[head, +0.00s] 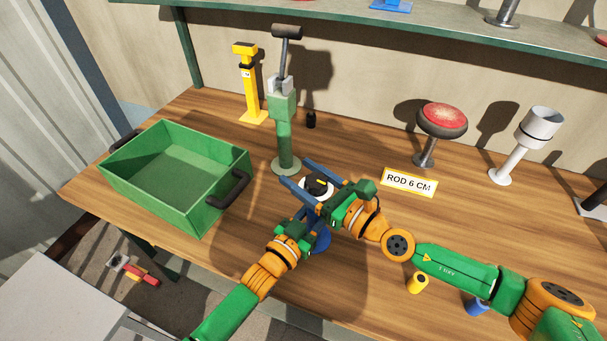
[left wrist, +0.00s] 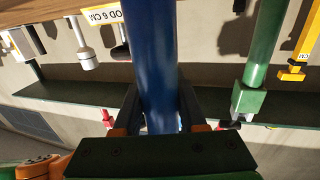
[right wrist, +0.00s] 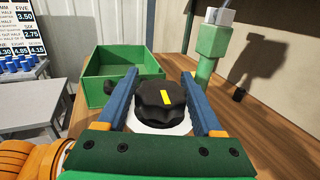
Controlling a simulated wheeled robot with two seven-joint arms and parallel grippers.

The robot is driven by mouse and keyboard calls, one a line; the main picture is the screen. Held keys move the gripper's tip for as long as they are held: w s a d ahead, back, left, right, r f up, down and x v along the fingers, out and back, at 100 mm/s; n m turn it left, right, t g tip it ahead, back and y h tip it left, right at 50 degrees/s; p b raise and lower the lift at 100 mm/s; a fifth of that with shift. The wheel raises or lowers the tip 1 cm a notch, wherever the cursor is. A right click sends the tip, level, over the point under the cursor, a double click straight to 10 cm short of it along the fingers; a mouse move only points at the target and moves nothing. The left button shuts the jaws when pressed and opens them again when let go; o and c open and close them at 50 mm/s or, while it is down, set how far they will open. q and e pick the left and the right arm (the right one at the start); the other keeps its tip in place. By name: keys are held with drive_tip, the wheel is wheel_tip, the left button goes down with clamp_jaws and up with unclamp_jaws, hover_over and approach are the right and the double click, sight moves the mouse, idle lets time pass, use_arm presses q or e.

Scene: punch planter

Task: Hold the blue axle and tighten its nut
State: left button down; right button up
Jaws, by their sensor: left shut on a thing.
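The blue axle (head: 322,240) stands below the nut in the head view, partly hidden by my arms. It fills the middle of the left wrist view (left wrist: 152,60). My left gripper (head: 310,238) is shut on it, one finger on each side. The nut is a black ribbed knob (right wrist: 160,98) with a yellow mark, above a white round part (right wrist: 150,127). It also shows in the head view (head: 319,186). My right gripper (right wrist: 163,88) is open around the nut, its blue fingers on either side with narrow gaps.
A green crate (head: 141,191) stands at the left. A green post with a hammer-like top (head: 285,125) stands just behind my right gripper. A yellow stand (head: 250,90), a red-topped stool-like thing (head: 441,121), a white cup stand (head: 537,128) and a ROD 6 CM sign (head: 410,183) stand behind.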

clamp_jaws()
drive_tip(key=c, duration=0.9)
unclamp_jaws()
drive_tip(key=shift+w+r+m+t+h, duration=0.15)
drive_tip(key=shift+m+t+h, duration=0.35)
drive_tip(key=shift+m+t, duration=0.1)
drive_tip(key=shift+c, duration=0.2)
drive_tip(key=shift+w+d+m+t+h, duration=0.15)
drive_tip(key=shift+m+t+h, duration=0.5)
drive_tip(key=shift+h, duration=0.25)
drive_tip(key=shift+w+d+m+t+h, duration=0.1)
drive_tip(key=shift+d+m+t+h, duration=0.1)
drive_tip(key=shift+m+t+h, duration=0.55)
drive_tip(key=shift+w+d+m+t+h, duration=0.1)
drive_tip(key=shift+d+m+t+h, duration=0.15)
drive_tip(key=shift+m+h, duration=0.55)
drive_tip(key=shift+w+d+m+t+h, duration=0.15)
drive_tip(key=shift+m+t+h, duration=0.35)
drive_tip(key=shift+h, duration=0.65)
clamp_jaws()
drive_tip(key=shift+s+f, duration=0.1)
drive_tip(key=shift+f, duration=0.1)
drive_tip(key=o, duration=1.4)
unclamp_jaws()
